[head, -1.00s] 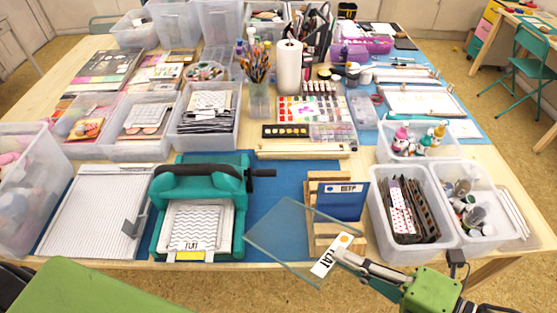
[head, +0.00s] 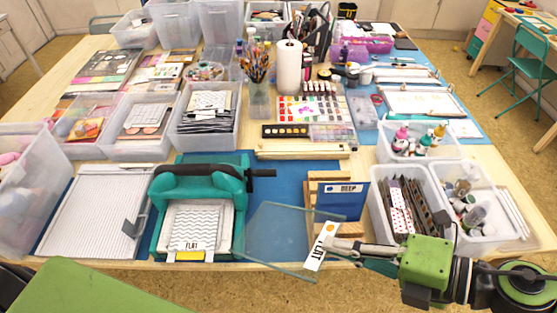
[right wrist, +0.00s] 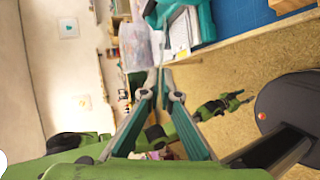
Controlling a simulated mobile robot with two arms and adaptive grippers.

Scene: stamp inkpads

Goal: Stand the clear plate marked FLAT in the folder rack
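The clear plate (head: 272,236) is a see-through, bluish sheet with a white label reading FLAT and an orange dot. My right gripper (head: 328,246) is shut on its edge by the label and holds it tilted at the table's front edge, left of and in front of the rack. In the right wrist view the plate (right wrist: 161,55) shows as a thin edge-on strip between the fingertips (right wrist: 160,93). The wooden folder rack (head: 314,222) holds a blue plate (head: 342,203) marked DEEP.
The teal press (head: 165,190), with a card marked FLAT, stands left of the plate. A clear bin of strips (head: 376,205) stands close to the right of the rack. The blue mat (head: 285,185) is bare between press and rack.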

